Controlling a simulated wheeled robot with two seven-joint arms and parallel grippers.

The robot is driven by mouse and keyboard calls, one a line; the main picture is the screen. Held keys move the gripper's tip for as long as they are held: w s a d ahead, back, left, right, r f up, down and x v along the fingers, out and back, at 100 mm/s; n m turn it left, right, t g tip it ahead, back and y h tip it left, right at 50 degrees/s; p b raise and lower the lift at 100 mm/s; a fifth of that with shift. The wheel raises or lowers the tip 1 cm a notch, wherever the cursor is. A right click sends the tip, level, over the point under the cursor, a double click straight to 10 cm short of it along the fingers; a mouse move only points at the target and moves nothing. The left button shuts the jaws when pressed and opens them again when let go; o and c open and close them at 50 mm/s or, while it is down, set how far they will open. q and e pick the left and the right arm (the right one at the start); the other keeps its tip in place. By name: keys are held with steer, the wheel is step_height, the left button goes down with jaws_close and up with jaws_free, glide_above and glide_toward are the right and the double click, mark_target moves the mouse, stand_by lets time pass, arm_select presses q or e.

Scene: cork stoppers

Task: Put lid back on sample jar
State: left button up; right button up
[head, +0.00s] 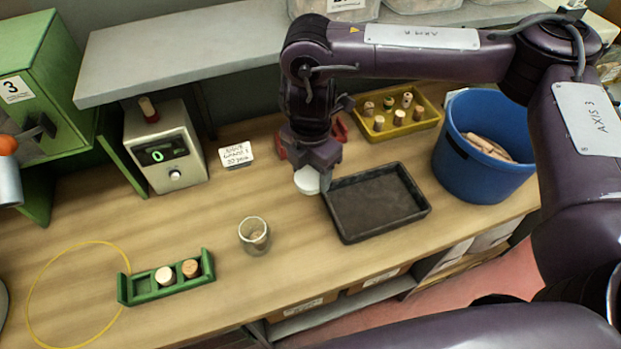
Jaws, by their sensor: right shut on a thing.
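The glass sample jar (254,236) stands upright and uncovered on the wooden bench, with something pale inside it. My right gripper (318,181) is shut on a white round lid (307,180). It holds the lid above and to the right of the jar in the picture, near the back left corner of the black tray. The fingers partly hide the lid. My left gripper does not show.
The black tray (337,216) is empty. A green rack (141,299) holds two corks left of the jar. A yellow tray (431,121) holds several corks, beside a blue bucket (449,161). A grey shelf (180,65) overhangs the back. Bare bench (205,222) lies around the jar.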

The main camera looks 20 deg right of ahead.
steer(key=shift+r, duration=0.1)
stand_by(0.4)
steer(key=shift+w+d+f+m+b, duration=0.15)
steer(key=shift+m+b, duration=0.1)
steer(key=shift+m, duration=0.35)
steer(key=shift+s+d+f+m+b, duration=0.15)
steer(key=shift+m+b, duration=0.1)
steer(key=shift+m, duration=0.35)
steer(key=m, duration=0.2)
steer(key=d+m+b, duration=0.1)
steer(key=m, duration=0.1)
steer(key=shift+w+d+f+m+b, duration=0.2)
steer(key=shift+m+b, duration=0.1)
steer(key=shift+m, duration=0.1)
steer(key=d+m+b, duration=0.1)
steer(key=m, duration=0.4)
steer(key=d+m+b, duration=0.1)
steer(key=m, duration=0.5)
steer(key=d+f+m+b, duration=0.1)
steer(key=m+b, duration=0.1)
steer(key=m, duration=0.3)
steer(key=shift+d+m, duration=0.3)
